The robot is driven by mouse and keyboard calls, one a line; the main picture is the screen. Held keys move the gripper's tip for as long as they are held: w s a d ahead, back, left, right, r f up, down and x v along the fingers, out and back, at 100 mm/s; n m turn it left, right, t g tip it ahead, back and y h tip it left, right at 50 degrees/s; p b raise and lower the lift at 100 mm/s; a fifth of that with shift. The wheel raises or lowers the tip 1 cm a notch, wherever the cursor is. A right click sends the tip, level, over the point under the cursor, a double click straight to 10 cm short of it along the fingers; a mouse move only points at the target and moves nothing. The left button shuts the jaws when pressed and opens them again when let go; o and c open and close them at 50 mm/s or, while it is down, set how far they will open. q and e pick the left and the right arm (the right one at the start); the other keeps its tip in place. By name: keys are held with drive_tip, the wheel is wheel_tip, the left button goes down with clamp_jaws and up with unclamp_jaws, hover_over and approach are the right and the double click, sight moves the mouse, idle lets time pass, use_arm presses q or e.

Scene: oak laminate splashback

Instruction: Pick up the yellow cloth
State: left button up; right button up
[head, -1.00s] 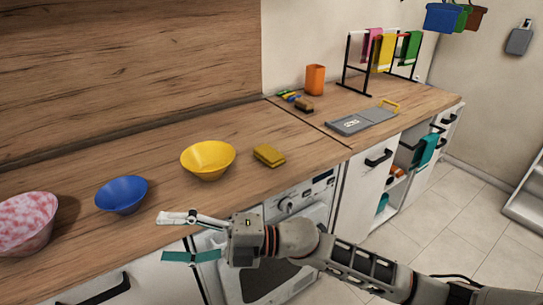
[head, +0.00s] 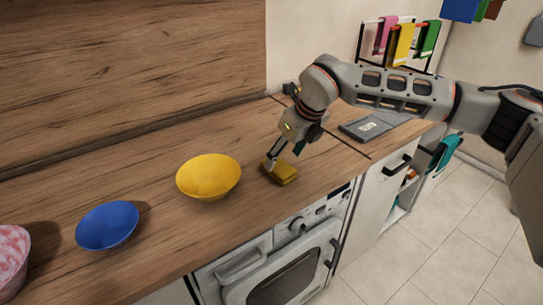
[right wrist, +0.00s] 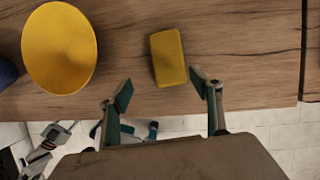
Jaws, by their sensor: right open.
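The yellow cloth (head: 284,174) lies folded as a small thick pad on the wooden counter, to the right of the yellow bowl. It shows whole in the right wrist view (right wrist: 167,57). My right gripper (head: 283,157) reaches down from above at the cloth; in the head view a finger covers part of its far left side. In the right wrist view my right gripper (right wrist: 162,88) is open, with its fingertips apart and the cloth in line beyond the gap. Nothing is held.
The yellow bowl (head: 208,177) stands close to the cloth. A blue bowl (head: 107,226) and a pink patterned bowl (head: 10,262) stand farther left. A grey board (head: 366,127) lies behind my right arm. A rack (head: 364,45) holds hanging cloths, one of them yellow.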

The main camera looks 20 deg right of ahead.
sight(279, 166)
drive_tip(key=shift+w+d+r, duration=0.35)
drive_tip(key=shift+r, duration=0.15)
drive_tip(key=shift+f, duration=0.1)
drive_tip(key=shift+x, duration=1.2)
drive_tip(key=x, duration=0.2)
drive_tip(key=p+x, duration=0.1)
drive_tip(key=x, duration=0.1)
drive_tip(key=shift+w+d+f, duration=0.15)
drive_tip(key=shift+w+d, duration=0.05)
drive_tip(key=shift+w, duration=0.2)
drive_tip(key=shift+w+f, duration=0.1)
drive_tip(key=shift+f, duration=0.1)
use_arm(q)
drive_tip(key=shift+s+r, duration=0.35)
drive_tip(key=shift+s, duration=0.05)
use_arm(e)
drive_tip(key=c, duration=1.2)
